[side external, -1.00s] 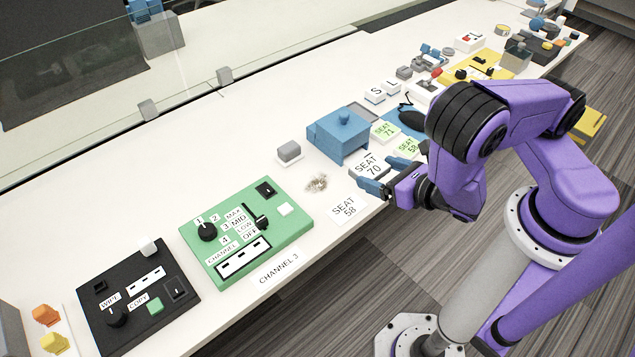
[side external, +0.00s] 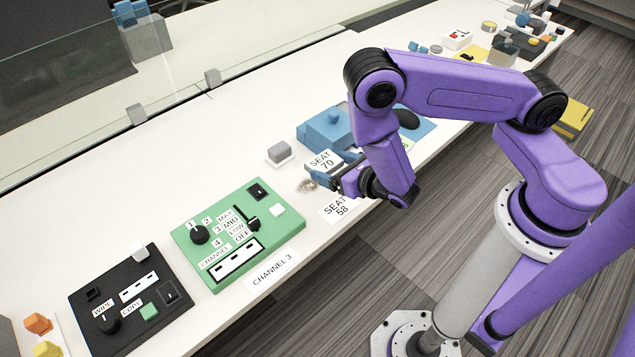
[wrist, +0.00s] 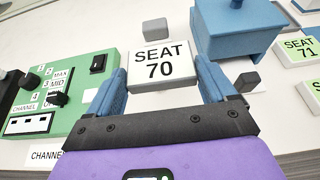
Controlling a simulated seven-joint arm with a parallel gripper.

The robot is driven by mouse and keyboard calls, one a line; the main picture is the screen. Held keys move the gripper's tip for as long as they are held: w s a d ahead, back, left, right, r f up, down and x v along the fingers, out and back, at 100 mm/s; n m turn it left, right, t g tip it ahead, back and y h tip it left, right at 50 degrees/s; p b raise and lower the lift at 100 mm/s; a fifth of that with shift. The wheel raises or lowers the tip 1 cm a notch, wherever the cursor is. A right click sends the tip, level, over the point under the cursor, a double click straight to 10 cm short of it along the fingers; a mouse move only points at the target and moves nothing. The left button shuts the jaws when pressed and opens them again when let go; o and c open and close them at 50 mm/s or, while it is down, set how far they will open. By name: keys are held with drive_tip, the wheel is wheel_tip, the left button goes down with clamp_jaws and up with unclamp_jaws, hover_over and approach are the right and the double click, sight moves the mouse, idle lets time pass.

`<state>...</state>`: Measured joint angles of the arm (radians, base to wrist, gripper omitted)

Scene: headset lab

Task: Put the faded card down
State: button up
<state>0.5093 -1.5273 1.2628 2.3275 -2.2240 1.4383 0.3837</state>
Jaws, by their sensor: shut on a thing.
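My gripper (side external: 338,174) is shut on a pale white-grey card (side external: 323,160) that reads "SEAT 70". In the wrist view the card (wrist: 162,65) sits between the two blue fingers, with its print upright. It appears to be held above the white table; the exact gap cannot be told. A white label reading "SEAT 58" (side external: 335,208) lies on the table in front of the gripper.
A blue lidded box (side external: 325,132) stands behind the gripper, with a grey block (side external: 279,152) to its left. The green channel panel (side external: 235,230) lies to the left. A small tan crumpled patch (side external: 307,186) is beside the gripper. A green "SEAT 71" card (wrist: 302,47) is at right.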

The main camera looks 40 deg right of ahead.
hover_over(318, 191)
drive_tip(key=f, duration=0.5)
drive_tip(key=shift+s+d, duration=0.1)
drive_tip(key=shift+s, duration=0.15)
drive_tip(key=shift+w+f, duration=0.2)
drive_tip(key=shift+f, duration=0.7)
drive_tip(key=shift+w+f, duration=0.15)
drive_tip(key=shift+f, duration=0.7)
drive_tip(key=shift+f, duration=0.15)
drive_tip(key=o, duration=0.9)
